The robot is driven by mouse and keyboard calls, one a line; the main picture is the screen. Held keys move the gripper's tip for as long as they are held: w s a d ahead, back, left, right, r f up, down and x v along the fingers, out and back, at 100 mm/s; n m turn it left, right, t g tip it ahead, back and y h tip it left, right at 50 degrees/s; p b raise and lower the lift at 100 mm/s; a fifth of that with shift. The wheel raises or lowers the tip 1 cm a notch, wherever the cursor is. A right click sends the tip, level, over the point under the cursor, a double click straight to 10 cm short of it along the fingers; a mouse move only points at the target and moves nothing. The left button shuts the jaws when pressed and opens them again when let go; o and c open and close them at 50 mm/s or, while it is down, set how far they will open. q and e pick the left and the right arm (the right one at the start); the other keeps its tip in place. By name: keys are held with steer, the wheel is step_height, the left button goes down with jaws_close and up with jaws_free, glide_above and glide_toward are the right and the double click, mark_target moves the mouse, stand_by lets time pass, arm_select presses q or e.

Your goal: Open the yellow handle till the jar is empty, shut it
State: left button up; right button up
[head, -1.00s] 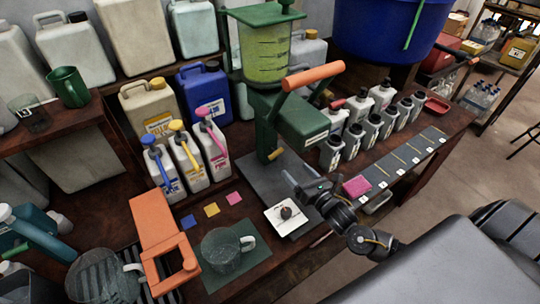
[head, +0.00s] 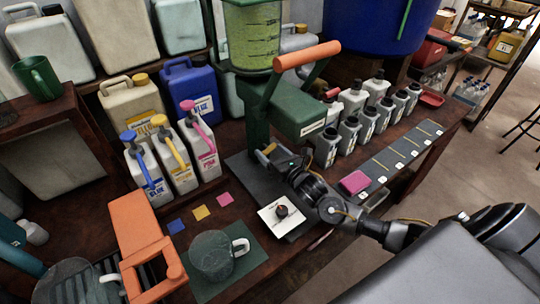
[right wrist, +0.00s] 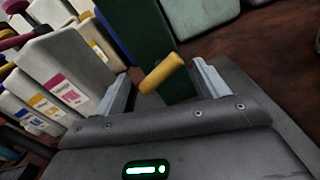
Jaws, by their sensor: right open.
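The jar (head: 252,38), clear with graduation marks and yellow-green contents, sits high in a green stand (head: 258,115). The small yellow handle (head: 267,150) sticks out low on the stand's column. In the right wrist view the yellow handle (right wrist: 162,73) lies tilted between the two spread fingers. My right gripper (head: 270,160) is open at the handle; the fingers look apart from it, and contact cannot be told. My left gripper is out of view.
A glass mug (head: 212,256) stands on a green mat. White bottles with coloured pumps (head: 175,155) stand left of the stand; several grey bottles (head: 348,132) stand to the right. An orange lever (head: 307,55) juts above. A white card (head: 268,222) with a dark knob lies in front.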

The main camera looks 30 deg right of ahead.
steer(key=shift+w+a, duration=0.15)
steer(key=shift+w, duration=0.65)
